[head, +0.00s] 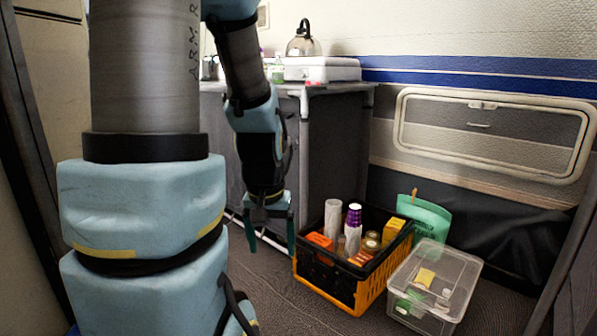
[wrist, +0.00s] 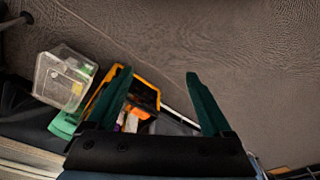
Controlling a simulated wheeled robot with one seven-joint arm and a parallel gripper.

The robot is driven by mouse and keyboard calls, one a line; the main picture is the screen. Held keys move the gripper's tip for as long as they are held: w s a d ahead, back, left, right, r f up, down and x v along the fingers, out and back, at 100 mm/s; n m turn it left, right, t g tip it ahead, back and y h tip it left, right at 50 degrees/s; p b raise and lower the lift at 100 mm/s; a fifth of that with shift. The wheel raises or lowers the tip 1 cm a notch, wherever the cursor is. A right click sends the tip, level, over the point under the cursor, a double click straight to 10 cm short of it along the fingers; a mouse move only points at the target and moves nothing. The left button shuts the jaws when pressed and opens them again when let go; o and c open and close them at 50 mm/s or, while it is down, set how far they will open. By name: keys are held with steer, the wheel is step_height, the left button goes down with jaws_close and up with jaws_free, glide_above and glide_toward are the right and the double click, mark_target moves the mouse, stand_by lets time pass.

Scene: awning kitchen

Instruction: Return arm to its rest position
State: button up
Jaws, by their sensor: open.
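My arm hangs down in the left half of the head view. My gripper (head: 271,240) points at the floor, just left of the black and orange crate (head: 347,287). The crate shows there too, partly behind the left finger (wrist: 147,92). The gripper looks clear of the crate and holds nothing.
The crate holds cups, jars and boxes. A clear plastic bin (head: 463,275) stands right of it, with a green bag (head: 424,217) behind. A grey table (head: 335,150) carrying a white case (head: 320,69) and a kettle (head: 303,42) stands behind the gripper. Carpeted floor (head: 285,305) is free in front.

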step_height(320, 180, up, 39)
steer(key=s+a+p, duration=0.1)
steer(key=s+p, duration=0.1)
steer(key=p, duration=3.6)
steer(key=shift+a, duration=0.1)
